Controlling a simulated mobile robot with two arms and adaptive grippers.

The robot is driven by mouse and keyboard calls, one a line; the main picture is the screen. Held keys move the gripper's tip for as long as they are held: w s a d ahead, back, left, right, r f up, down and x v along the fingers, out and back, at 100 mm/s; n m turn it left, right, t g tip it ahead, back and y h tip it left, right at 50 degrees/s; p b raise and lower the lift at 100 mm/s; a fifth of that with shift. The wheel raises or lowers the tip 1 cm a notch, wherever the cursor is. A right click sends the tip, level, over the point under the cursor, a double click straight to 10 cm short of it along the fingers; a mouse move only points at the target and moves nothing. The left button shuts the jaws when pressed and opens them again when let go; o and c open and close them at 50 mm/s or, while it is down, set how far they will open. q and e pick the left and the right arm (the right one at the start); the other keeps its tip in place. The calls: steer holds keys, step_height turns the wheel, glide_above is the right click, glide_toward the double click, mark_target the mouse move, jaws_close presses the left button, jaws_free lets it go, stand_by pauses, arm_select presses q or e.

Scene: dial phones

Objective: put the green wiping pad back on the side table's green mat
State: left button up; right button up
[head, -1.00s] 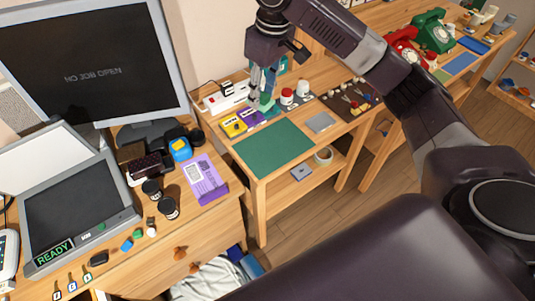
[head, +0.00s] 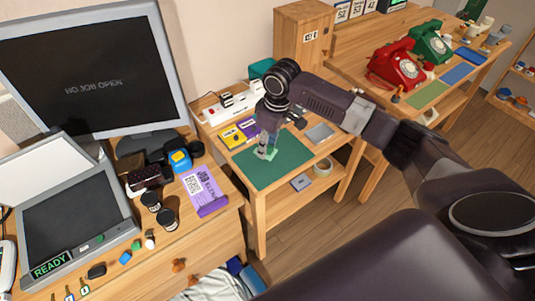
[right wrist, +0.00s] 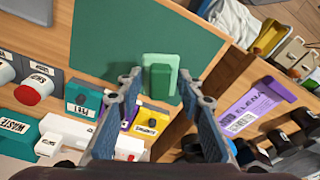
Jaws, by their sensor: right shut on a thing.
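The green wiping pad (head: 268,154) has a light green base and a darker green block on top. It also shows in the right wrist view (right wrist: 160,80), between the fingertips. My right gripper (head: 264,150) is shut on the pad; its two fingers flank the block in the right wrist view (right wrist: 160,84). The pad is over the dark green mat (head: 285,172), towards the mat's left part. I cannot tell whether the pad touches the mat. The mat lies on the wooden side table (head: 253,198). My left gripper is not in view.
Yellow (head: 232,137) and purple boxes stand just behind the mat, with a white power strip (head: 235,104) farther back. A grey plate (head: 320,133) lies to the right. The desk with the monitor (head: 85,85) is at left. Most of the mat is bare.

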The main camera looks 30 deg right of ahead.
mark_target(268, 155)
steer(key=shift+f, duration=2.45)
steer(key=o, duration=1)
steer(key=shift+f, duration=0.15)
steer(key=r, duration=0.4)
steer(key=s+r, duration=0.1)
steer(key=r, duration=0.3)
steer(key=d+r, duration=0.1)
steer(key=r, duration=0.3)
steer(key=shift+s+r, duration=0.15)
steer(key=shift+s, duration=0.1)
